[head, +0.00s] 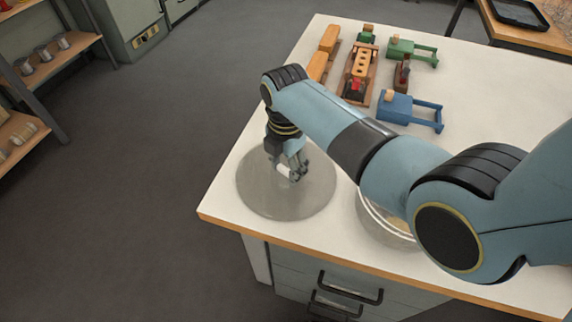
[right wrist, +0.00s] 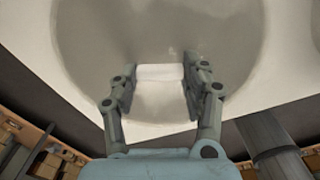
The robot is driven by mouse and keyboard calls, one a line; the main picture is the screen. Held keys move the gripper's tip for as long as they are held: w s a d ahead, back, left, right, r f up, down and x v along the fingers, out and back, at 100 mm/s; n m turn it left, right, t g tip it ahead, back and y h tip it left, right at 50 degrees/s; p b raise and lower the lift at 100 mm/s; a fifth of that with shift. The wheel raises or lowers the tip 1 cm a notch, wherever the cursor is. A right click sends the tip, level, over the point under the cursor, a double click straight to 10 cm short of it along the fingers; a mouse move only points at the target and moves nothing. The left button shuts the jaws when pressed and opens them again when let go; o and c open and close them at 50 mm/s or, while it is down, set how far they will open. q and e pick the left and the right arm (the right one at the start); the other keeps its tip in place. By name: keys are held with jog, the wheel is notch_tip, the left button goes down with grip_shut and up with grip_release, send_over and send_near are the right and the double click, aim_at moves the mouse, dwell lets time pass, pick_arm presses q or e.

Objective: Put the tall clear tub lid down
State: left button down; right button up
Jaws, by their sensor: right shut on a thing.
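The tall clear tub lid (head: 262,201) is a round, see-through grey disc with a white knob (head: 284,171) at its middle. In the head view it is over the table's front left corner; I cannot tell if it touches the table. My right gripper (head: 291,172) is above the lid and shut on the white knob. In the right wrist view the gripper (right wrist: 160,80) has a finger on each side of the white knob (right wrist: 160,73), with the lid (right wrist: 230,40) spread around it. My left gripper is not in view.
A tub (head: 385,222) stands right of the lid, partly hidden by my right arm. Wooden planes and blue and green vises (head: 410,110) lie at the back of the white table (head: 235,180). The table's front edge is close to the lid.

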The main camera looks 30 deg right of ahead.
aim_at(286, 169)
jog(key=o, duration=0.9)
jog(key=shift+o, duration=0.2)
jog(key=shift+w+r, duration=0.1)
jog(key=shift+r, duration=0.4)
notch_tip(286, 169, up, 11)
jog(key=p, duration=0.1)
jog(key=shift+p, duration=0.35)
